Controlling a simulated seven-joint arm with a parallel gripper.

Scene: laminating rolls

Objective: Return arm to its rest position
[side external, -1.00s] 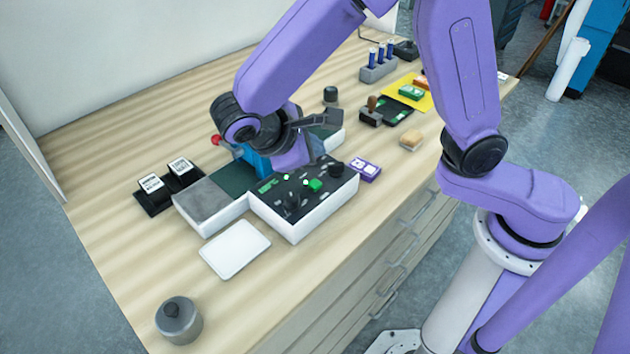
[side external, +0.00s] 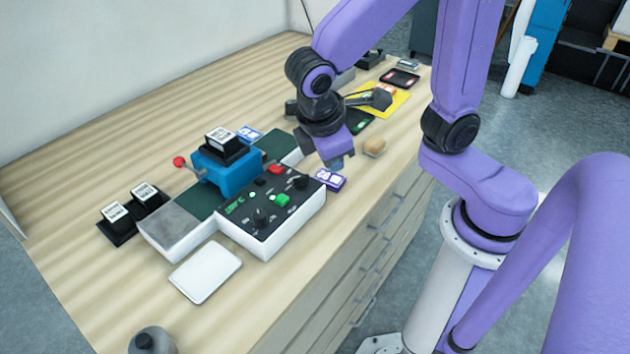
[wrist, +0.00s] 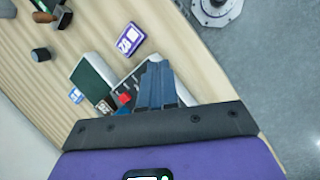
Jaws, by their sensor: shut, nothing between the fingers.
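My gripper (side external: 338,163) is raised above the table, to the right of the laminating machine, with its fingers pointing down. In the wrist view its blue fingers (wrist: 157,88) are together with nothing between them. The laminating machine has a control panel (side external: 270,214) with knobs, a green button and a red button. A blue block with a black label-topped piece (side external: 222,140) stands on its dark green bed, with a red-knobbed lever at its left. A purple card (side external: 328,180) lies on the table just below my gripper.
A white tray (side external: 205,272) lies in front of the machine and a grey lidded pot (side external: 152,341) stands at the front. Two black label holders (side external: 131,211) stand at the left.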

